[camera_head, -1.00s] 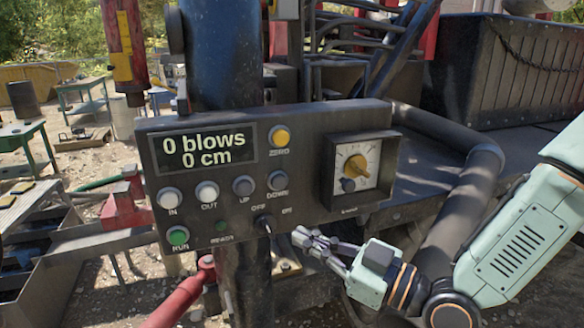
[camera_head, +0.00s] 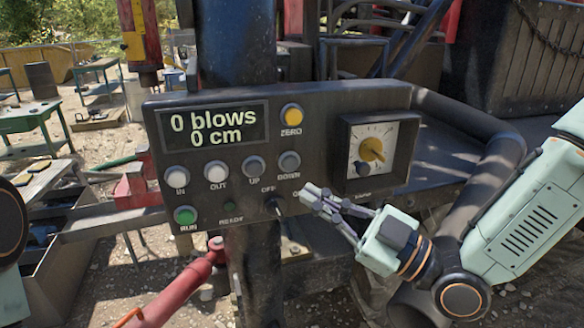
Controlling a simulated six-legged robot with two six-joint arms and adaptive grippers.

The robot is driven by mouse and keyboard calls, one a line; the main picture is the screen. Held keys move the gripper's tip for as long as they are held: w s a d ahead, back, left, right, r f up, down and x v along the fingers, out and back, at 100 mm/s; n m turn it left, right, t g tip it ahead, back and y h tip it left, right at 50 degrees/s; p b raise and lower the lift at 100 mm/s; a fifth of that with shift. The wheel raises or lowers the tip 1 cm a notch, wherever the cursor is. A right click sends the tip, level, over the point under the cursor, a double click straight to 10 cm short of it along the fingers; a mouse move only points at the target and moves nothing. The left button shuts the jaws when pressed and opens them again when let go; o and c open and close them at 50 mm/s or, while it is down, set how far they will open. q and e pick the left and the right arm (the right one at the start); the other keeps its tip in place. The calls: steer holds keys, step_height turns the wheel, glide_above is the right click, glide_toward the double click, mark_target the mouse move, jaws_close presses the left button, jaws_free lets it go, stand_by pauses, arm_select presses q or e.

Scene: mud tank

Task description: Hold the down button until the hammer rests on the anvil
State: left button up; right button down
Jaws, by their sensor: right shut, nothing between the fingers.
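The grey down button (camera_head: 289,162) is on the dark control panel (camera_head: 330,108), below the yellow zero button and right of the up button. My right gripper (camera_head: 308,194) is shut and empty, below and slightly right of the down button and apart from it. The panel display (camera_head: 212,130) reads 0 blows and 0 cm. A red post with a yellow scale (camera_head: 138,35) hangs at the upper left, with a red block (camera_head: 137,186) lower down. I cannot tell for sure which parts are hammer and anvil. My left gripper is out of view; part of my left arm shows at the left edge.
A toggle switch (camera_head: 278,208) sits just left of my right gripper. A thick dark pipe (camera_head: 495,165) curves along the right, and a red lever (camera_head: 180,290) rises below the panel.

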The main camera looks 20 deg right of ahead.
mark_target(290, 164)
steer(key=w+b, duration=0.2)
steer(key=w, duration=0.5)
steer(key=shift+a+b, duration=0.1)
steer(key=shift+b, duration=0.3)
steer(key=shift+w, duration=0.2)
steer(key=shift+s, duration=0.25)
steer(key=shift+w, duration=0.2)
stand_by(0.3)
steer(key=shift+w, duration=0.2)
steer(key=shift+w, duration=0.15)
stand_by(0.4)
